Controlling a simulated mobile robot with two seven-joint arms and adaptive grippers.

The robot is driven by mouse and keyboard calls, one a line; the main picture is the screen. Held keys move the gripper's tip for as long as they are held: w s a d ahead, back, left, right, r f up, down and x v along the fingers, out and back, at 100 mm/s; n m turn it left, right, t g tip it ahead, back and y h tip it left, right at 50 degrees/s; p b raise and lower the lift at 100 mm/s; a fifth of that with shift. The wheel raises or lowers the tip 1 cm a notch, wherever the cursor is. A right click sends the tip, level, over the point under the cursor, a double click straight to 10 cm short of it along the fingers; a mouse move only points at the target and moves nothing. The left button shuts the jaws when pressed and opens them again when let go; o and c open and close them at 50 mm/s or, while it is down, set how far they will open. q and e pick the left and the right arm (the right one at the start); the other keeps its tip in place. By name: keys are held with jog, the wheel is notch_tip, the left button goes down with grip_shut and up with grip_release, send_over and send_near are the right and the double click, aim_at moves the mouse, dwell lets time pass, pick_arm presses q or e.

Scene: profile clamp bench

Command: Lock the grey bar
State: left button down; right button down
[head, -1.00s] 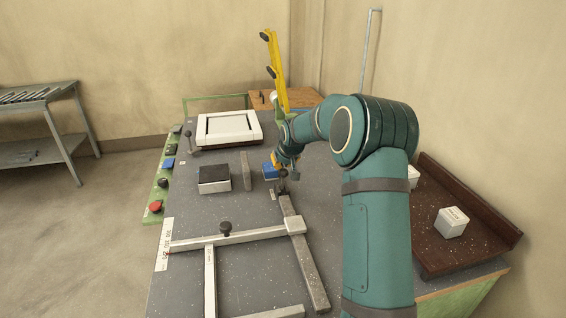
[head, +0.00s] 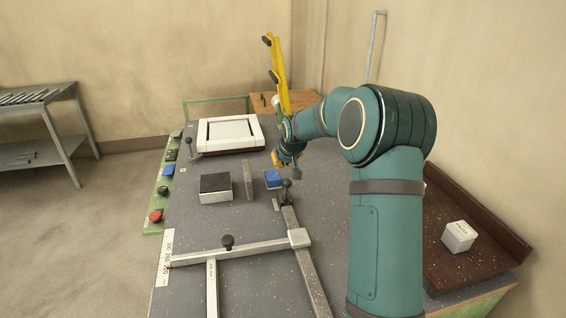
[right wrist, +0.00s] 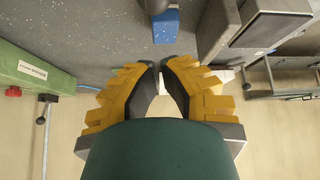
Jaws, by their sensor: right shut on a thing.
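A grey bar (head: 308,272) runs along the bench from the front toward a clamp with a black knob (head: 287,184) at its far end. A grey crossbar (head: 200,252) meets it at a square joint (head: 299,238) and carries another black knob (head: 228,241). My right gripper (head: 285,162) is above and just behind the far clamp, near a small blue block (head: 273,179). In the right wrist view its yellow fingers (right wrist: 160,66) are closed together at the tips. What is between them is hidden. My left gripper is not in view.
A black-topped block (head: 215,187) and an upright grey plate (head: 249,180) stand left of the blue block. A white frame (head: 228,134) lies behind. A brown tray (head: 490,277) with a white block (head: 458,237) is at right. Buttons line the left edge.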

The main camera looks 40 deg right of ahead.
jog(key=s+a+r, duration=0.2)
jog(key=s+r, duration=0.2)
jog(key=s, duration=0.1)
jog(key=shift+s+a+r, duration=0.2)
jog(key=shift+s+a, duration=0.2)
